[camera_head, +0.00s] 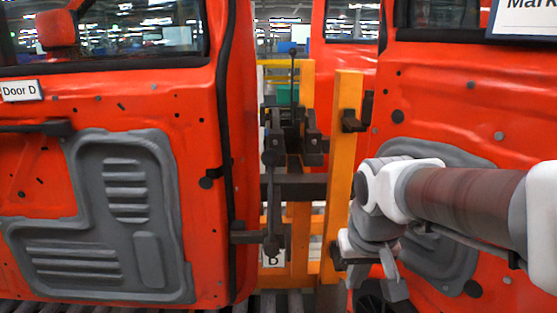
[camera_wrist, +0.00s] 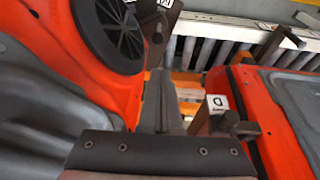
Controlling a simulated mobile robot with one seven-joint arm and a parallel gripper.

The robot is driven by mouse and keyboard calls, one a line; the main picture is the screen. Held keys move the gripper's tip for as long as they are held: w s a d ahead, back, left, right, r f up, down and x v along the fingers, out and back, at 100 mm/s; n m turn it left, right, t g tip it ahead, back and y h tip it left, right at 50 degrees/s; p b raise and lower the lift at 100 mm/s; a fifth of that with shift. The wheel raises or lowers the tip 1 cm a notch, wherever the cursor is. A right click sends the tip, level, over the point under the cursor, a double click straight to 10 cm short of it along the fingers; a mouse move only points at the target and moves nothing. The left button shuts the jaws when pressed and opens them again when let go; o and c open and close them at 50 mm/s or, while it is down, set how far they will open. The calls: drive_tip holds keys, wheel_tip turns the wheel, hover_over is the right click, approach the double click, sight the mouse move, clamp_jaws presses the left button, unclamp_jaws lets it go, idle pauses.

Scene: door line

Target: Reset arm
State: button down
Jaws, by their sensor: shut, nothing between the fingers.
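My arm reaches in from the right edge in the head view, in front of the right-hand orange door (camera_head: 440,95). Its wrist bends down, and my gripper (camera_head: 388,275) hangs low beside the yellow post, close to that door. In the wrist view the dark gripper body fills the bottom edge and my gripper (camera_wrist: 160,105) points away between two orange panels. The fingers are shut and hold nothing. Whether the arm touches the door cannot be told.
An orange door labelled "Door D" (camera_head: 100,85) stands at the left. A yellow post (camera_head: 343,150) and a dark clamp fixture (camera_head: 290,145) stand in the gap. The wrist view shows a round black speaker (camera_wrist: 108,32) and conveyor rollers (camera_wrist: 215,50).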

drive_tip(key=s+r+t, duration=0.2)
drive_tip(key=s, duration=0.8)
drive_tip(key=shift+r, duration=0.2)
idle(0.4)
